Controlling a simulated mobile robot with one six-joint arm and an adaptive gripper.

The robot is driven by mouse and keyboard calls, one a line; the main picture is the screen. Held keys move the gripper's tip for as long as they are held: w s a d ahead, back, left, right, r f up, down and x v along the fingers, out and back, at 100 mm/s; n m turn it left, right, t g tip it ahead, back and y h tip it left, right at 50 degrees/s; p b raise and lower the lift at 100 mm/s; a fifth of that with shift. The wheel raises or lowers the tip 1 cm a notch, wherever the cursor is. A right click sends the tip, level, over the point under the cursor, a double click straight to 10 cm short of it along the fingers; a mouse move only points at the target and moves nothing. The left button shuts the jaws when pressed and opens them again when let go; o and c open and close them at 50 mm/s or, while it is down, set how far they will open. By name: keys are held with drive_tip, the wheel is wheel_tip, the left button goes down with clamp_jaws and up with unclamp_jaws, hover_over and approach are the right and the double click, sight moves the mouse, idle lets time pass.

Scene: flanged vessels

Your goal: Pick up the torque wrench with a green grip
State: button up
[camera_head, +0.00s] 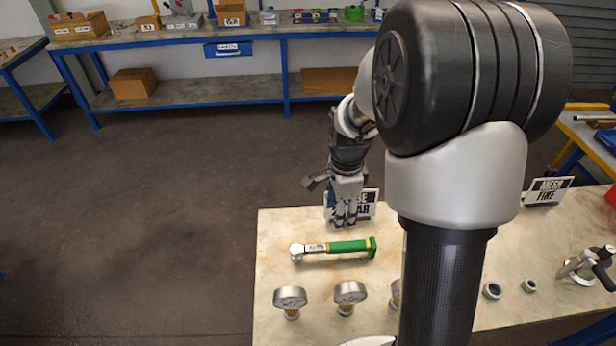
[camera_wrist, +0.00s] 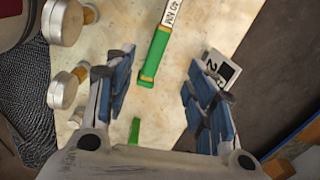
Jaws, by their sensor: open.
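The torque wrench with a green grip (camera_head: 350,246) lies on the near table, its silver head to the left and its green grip to the right. In the wrist view the green grip (camera_wrist: 154,58) shows at the top middle, its end pointing down toward the space between the fingers. My gripper (camera_head: 345,222) is above the table, behind the wrench in the head view. In the wrist view my gripper (camera_wrist: 158,92) is open, with its blue-padded fingers apart and nothing between them.
Several round gauges (camera_head: 290,298) stand on the table in front of the wrench. A sign (camera_head: 362,204) stands behind my gripper, partly hidden by it. Another sign (camera_head: 548,190), small rings (camera_head: 492,291) and a valve-like part (camera_head: 585,264) are at the right. A small green piece (camera_wrist: 134,131) lies below the grip.

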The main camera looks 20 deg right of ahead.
sight(340, 245)
drive_tip(key=shift+m, duration=0.6)
drive_tip(key=f+b, duration=0.1)
drive_tip(key=f, duration=0.3)
drive_tip(key=f+b, duration=0.1)
drive_tip(key=f, duration=0.4)
drive_tip(key=d+f+b, duration=0.1)
drive_tip(key=f, duration=0.4)
drive_tip(key=shift+w, duration=0.25)
drive_tip(key=shift+s+d+f+b, duration=0.15)
drive_tip(key=shift+f+b, duration=0.45)
drive_tip(key=shift+f, duration=0.8)
drive_tip(key=shift+w+d+f+b, duration=0.15)
drive_tip(key=shift+f+b, duration=0.4)
drive_tip(key=shift+f, duration=0.85)
drive_tip(key=shift+s+r, duration=0.1)
drive_tip(key=shift+r, duration=0.05)
clamp_jaws()
